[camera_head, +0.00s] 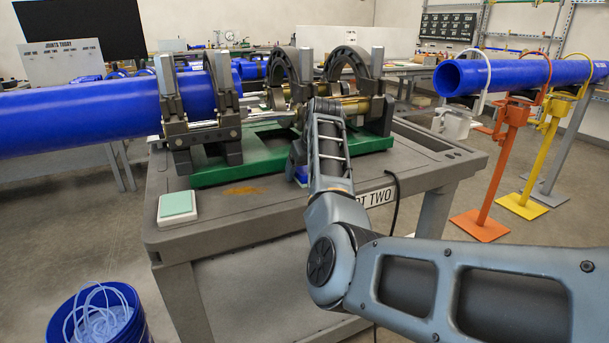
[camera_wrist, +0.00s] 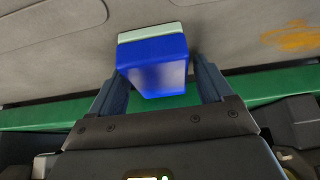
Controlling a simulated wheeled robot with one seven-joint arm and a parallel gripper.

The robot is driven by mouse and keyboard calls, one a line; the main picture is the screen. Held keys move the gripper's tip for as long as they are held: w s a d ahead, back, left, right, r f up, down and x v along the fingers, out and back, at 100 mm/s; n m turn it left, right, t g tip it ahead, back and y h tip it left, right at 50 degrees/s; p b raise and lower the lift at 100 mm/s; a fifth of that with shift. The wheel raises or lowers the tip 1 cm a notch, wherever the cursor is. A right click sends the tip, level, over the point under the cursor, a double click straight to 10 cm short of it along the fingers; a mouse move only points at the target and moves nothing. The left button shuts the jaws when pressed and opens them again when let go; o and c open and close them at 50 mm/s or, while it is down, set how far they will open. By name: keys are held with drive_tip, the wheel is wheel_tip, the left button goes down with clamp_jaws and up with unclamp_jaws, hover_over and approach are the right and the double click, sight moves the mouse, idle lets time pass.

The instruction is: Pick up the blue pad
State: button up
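The blue pad (camera_wrist: 155,65) is a small blue block with a pale green-white layer along its far side. In the wrist view it lies between the two fingers of my gripper (camera_wrist: 157,75), which are apart by about its width. The left finger seems against its edge; on the right I cannot make out whether there is contact or a thin gap. In the head view a bit of blue pad (camera_head: 300,174) shows beside my arm, at the front of the green base. My arm hides most of my gripper there.
A pale green pad with a white base (camera_head: 177,206) lies at the cart's (camera_head: 245,215) left front corner. The clamp machine on a green base (camera_head: 225,171) holds a blue pipe (camera_head: 80,118). A blue bucket (camera_head: 100,320) stands on the floor. The cart's front strip is mostly clear.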

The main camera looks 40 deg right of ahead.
drive_tip(key=c, duration=1)
drive_tip(key=shift+o, duration=0.2)
drive_tip(key=shift+r, duration=0.1)
drive_tip(key=shift+r, duration=0.45)
drive_tip(key=r, duration=0.3)
drive_tip(key=shift+s+d+r, duration=0.25)
drive_tip(key=shift+d, duration=0.15)
drive_tip(key=s+d+r, duration=0.6)
drive_tip(key=s+d, duration=0.1)
drive_tip(key=shift+s+d+r, duration=0.2)
drive_tip(key=shift+s+r, duration=0.05)
drive_tip(key=shift+s, duration=0.1)
